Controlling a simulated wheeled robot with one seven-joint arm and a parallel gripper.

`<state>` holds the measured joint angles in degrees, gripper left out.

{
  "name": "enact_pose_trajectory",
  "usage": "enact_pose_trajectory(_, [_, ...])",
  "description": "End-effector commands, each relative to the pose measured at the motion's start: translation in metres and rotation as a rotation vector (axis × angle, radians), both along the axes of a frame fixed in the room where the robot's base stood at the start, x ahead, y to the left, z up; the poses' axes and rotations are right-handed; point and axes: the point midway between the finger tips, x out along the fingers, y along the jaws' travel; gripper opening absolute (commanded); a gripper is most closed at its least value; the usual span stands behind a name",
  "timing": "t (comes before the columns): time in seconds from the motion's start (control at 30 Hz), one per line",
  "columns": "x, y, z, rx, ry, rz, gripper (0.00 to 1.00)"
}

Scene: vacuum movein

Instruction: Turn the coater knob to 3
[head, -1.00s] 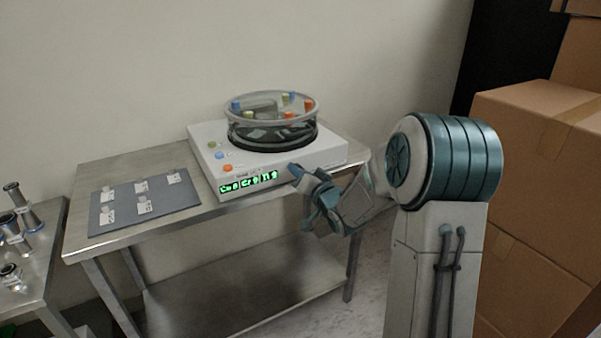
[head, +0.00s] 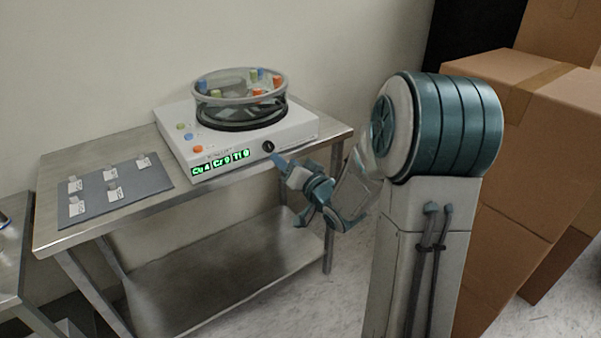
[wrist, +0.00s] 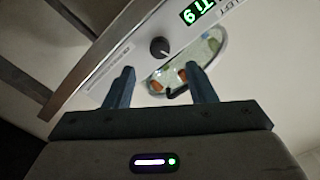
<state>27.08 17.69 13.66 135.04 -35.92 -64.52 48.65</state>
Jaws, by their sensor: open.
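The coater (head: 290,130) is a white box with a round glass chamber (head: 240,98) on top, on a steel table. Its dark knob (head: 268,146) is on the front face, right of a green display (head: 221,163) that appears to read Cu 4, Cr 9 and a Ti value. In the wrist view the knob (wrist: 159,47) lies ahead of the fingertips, roughly between their lines, with a gap. My gripper (head: 276,161) is just in front of the coater's face, below and right of the knob; its fingers (wrist: 160,84) are apart and empty.
A grey mat (head: 118,190) with several small labelled samples lies on the table's left side. Coloured buttons (head: 186,137) sit on the coater's top left. Cardboard boxes (head: 545,110) stand at the right behind my arm.

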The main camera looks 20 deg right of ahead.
Motion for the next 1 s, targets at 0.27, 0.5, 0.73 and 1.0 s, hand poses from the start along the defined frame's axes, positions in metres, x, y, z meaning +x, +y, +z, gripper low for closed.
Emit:
enact_pose_trajectory(0.27, [-0.047, -0.016, 0.000, 0.000, 0.001, -0.002, 0.50])
enact_pose_trajectory(0.5, [-0.058, -0.019, 0.000, 0.000, -0.001, 0.001, 0.50])
enact_pose_trajectory(0.73, [-0.058, -0.018, 0.000, 0.000, 0.001, 0.001, 0.50])
enact_pose_trajectory(1.0, [-0.057, -0.019, 0.008, -0.045, 0.029, -0.021, 0.50])
